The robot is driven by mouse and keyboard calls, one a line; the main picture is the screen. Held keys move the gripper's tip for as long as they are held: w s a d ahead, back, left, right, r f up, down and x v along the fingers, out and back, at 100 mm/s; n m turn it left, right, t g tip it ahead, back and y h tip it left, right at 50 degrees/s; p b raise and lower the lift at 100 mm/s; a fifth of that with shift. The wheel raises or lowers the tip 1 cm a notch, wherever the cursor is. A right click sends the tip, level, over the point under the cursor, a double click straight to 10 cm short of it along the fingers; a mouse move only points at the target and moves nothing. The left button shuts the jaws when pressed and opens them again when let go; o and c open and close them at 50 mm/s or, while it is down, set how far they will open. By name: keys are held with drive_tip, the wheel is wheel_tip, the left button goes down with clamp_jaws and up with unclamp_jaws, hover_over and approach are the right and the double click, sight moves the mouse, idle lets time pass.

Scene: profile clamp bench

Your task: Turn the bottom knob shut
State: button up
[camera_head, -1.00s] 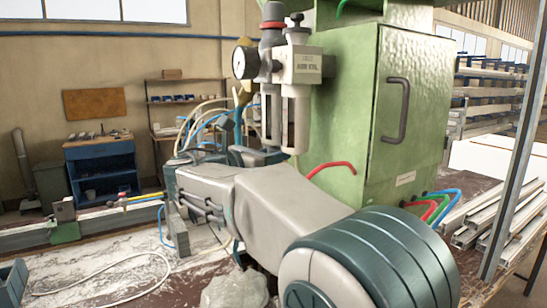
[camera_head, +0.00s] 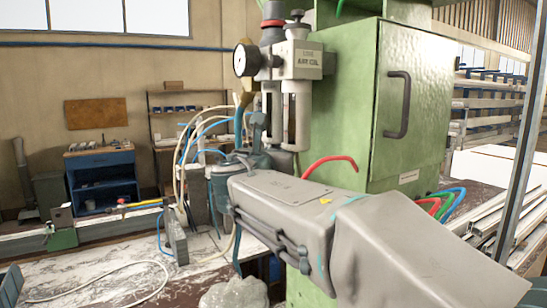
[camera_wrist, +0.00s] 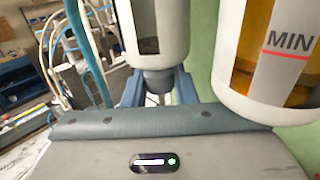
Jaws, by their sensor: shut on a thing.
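The air filter unit (camera_head: 290,95) hangs on the green cabinet, with a gauge and two bowls below its body. In the wrist view, the bottom knob (camera_wrist: 158,82) is a dark grey piece under the left bowl (camera_wrist: 153,25). My gripper (camera_wrist: 158,92) has its two blue fingers on either side of this knob, shut on it. In the head view, my gripper (camera_head: 243,160) is at the lower end of the bowls, and my wrist hides the knob. How far the knob is turned cannot be told.
The second bowl (camera_wrist: 270,60), with amber liquid and a MIN mark, hangs close to the right of my gripper. Hoses (camera_head: 190,150) run at the left. The green cabinet (camera_head: 345,110) stands close at the right, with a red hose (camera_head: 330,160) on it.

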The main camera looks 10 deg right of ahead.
idle(0.3)
drive_tip(key=o, duration=1)
drive_tip(key=shift+c, duration=0.2)
drive_tip(key=shift+a, duration=0.1)
drive_tip(key=b+v, duration=0.2)
drive_tip(key=v, duration=1.1)
drive_tip(key=shift+s, duration=0.35)
drive_tip(key=shift+a, duration=0.1)
